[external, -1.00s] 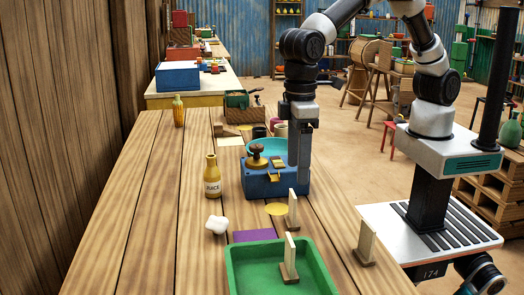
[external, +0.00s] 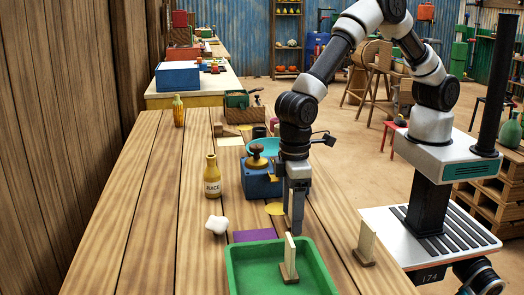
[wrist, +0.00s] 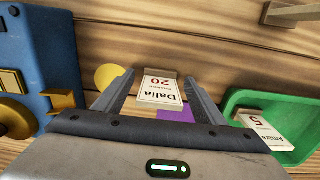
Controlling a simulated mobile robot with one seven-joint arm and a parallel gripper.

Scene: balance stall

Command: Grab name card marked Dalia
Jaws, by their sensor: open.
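In the wrist view, the name card marked Dalia (wrist: 160,88) is white with a red 20 under the name, in a wooden stand, and shows upside down. It is between the tips of my gripper (wrist: 158,82), which is open with one finger on each side. I cannot tell how far ahead of the fingertips the card is. In the external view my gripper (external: 294,228) points down over the table and hides the Dalia card. Another card, marked Amara with a 5 (wrist: 264,130), stands in the green tray (wrist: 232,103).
A blue balance (external: 262,184) with a brass knob is just behind my gripper. The green tray also shows in front of it (external: 240,284). Another card stand (external: 364,245) is at the right edge.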

